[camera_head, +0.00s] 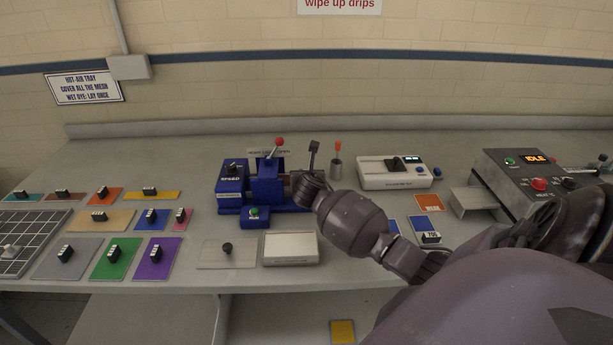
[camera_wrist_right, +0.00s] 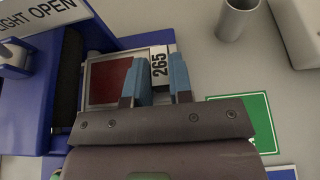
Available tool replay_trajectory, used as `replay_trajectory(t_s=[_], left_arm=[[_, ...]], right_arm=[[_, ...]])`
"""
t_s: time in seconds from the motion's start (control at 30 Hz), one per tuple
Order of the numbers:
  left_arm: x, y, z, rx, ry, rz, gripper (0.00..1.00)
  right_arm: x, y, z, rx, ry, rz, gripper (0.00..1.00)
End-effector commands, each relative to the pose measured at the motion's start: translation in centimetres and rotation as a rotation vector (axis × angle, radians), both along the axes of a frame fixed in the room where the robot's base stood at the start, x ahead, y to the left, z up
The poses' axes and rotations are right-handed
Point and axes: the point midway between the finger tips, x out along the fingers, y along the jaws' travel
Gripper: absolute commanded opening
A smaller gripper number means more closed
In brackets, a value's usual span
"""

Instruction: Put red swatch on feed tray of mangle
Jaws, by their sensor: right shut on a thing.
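The red swatch (camera_wrist_right: 109,80) is a dark red square with a black-and-white block marked 265 (camera_wrist_right: 159,65) at its right edge. In the right wrist view it lies over the feed tray (camera_wrist_right: 132,43), inside the tray's blue rim. I cannot tell whether it touches the tray. My right gripper (camera_wrist_right: 160,82) has its blue fingers shut on the block. The blue mangle (camera_head: 265,190) stands mid-bench in the head view, its dark roller (camera_wrist_right: 68,85) left of the swatch. My right gripper (camera_head: 303,187) hides the tray there. My left gripper is not in view.
Several coloured swatches with black handles lie at the left, by a mesh tray (camera_head: 28,240). A metal cup (camera_head: 336,168), a white device (camera_head: 393,172) and a grey IDLE console (camera_head: 515,180) stand right of the mangle. A white pad (camera_head: 291,248) lies in front.

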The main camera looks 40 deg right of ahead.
Motion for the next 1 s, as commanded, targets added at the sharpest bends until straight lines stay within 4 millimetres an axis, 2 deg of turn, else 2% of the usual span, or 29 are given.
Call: replay_trajectory(t_s=[0.07, 0.1, 0.23, 0.63, 1.0], left_arm=[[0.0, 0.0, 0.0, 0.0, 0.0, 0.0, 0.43], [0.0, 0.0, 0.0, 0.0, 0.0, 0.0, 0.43], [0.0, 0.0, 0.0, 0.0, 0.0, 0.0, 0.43], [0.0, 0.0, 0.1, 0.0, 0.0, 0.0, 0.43], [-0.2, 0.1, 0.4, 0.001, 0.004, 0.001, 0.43]], right_arm=[[0.0, 0.0, -0.2, -0.001, 0.001, 0.0, 0.0], [0.0, 0.0, -0.2, 0.0, 0.001, 0.0, 0.27], [0.0, 0.0, -0.2, 0.0, 0.001, 0.0, 0.46], [-0.3, 0.2, 0.2, 0.0, 0.0, 0.0, 0.46], [-3.9, 3.2, 2.2, -0.001, -0.001, 0.002, 0.46]])
